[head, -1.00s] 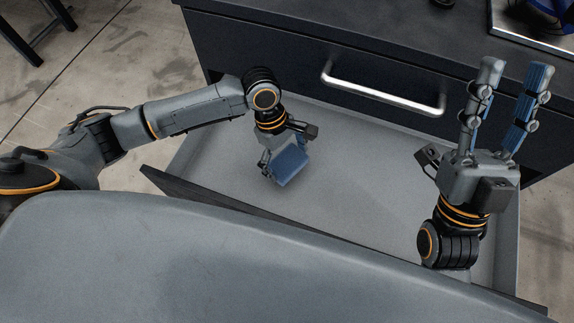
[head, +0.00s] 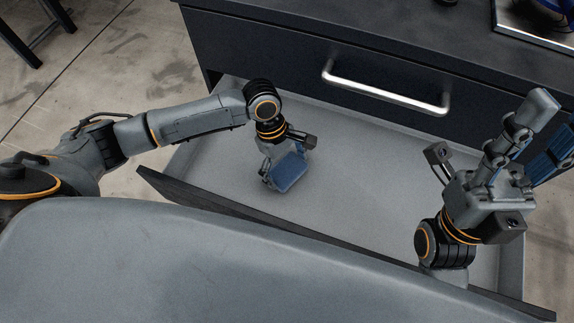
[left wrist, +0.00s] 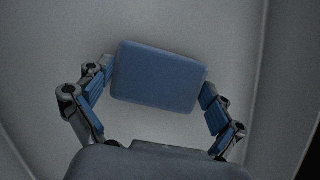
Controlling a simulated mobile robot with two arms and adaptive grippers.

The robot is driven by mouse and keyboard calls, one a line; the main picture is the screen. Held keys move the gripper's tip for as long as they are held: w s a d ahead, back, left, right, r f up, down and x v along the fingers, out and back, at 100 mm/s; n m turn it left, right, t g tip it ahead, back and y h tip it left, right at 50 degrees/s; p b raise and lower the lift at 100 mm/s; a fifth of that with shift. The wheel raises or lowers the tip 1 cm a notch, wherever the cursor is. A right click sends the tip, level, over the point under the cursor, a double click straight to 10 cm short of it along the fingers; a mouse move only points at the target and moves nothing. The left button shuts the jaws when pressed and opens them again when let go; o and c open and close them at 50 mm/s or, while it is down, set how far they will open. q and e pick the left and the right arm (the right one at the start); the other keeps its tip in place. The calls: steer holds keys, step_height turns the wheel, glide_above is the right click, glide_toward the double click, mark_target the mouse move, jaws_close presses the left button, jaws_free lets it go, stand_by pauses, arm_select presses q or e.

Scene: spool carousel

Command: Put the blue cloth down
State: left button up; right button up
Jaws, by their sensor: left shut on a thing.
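The blue cloth (head: 288,172) looks like a small folded pad with rounded corners. My left gripper (head: 284,176) is shut on it inside the open drawer (head: 370,190), pointing down. In the left wrist view, the cloth (left wrist: 157,76) sits between the two blue-padded fingers of the left gripper (left wrist: 155,85), over the light grey drawer floor. I cannot tell whether the cloth touches the floor. My right gripper (head: 556,128) is open and empty at the right, above the drawer's right side, with one finger partly cut off by the picture edge.
The drawer floor is bare around the cloth. A closed dark drawer with a silver handle (head: 385,90) is behind it, under a dark worktop (head: 330,22). The open drawer's dark front panel (head: 215,203) lies close to my body. A metal tray (head: 535,28) stands at top right.

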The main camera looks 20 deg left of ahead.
arm_select(q)
steer(key=o, duration=0.8)
steer(key=shift+c, duration=0.2)
